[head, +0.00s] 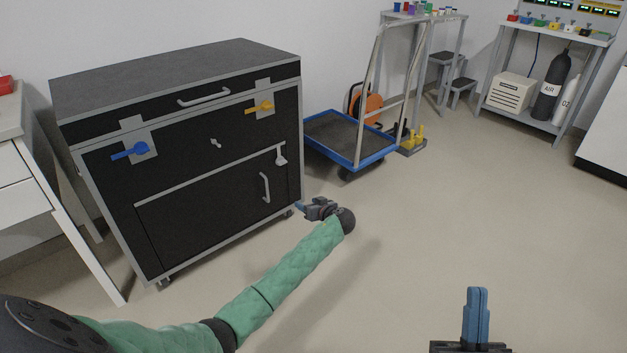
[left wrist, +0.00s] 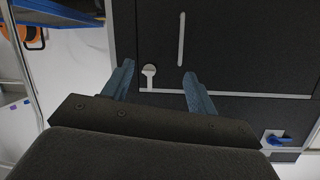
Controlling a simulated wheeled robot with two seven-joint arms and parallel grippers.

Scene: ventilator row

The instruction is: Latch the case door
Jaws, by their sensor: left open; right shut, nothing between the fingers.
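The black case (head: 215,175) with grey edges stands at the left. Its lower door (head: 205,215) looks flush with the front, with a grey strip along its top and an upright grey handle (head: 265,187). A small pale latch (head: 281,154) sits at the door's upper right corner, at the strip. In the left wrist view, which looks upside down, the latch (left wrist: 149,70) shows between the open fingers, beyond their tips, with the handle (left wrist: 181,40) farther up. My left gripper (head: 306,208) is open and empty, near the case's right front edge. My right gripper (head: 478,292) is shut and empty, low in front.
A blue latch (head: 130,150) and a yellow latch (head: 260,106) are on the case front below the lid. A blue-edged trolley (head: 348,140) stands right of the case. A white desk (head: 45,210) is at the left. The floor (head: 440,220) in the middle is clear.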

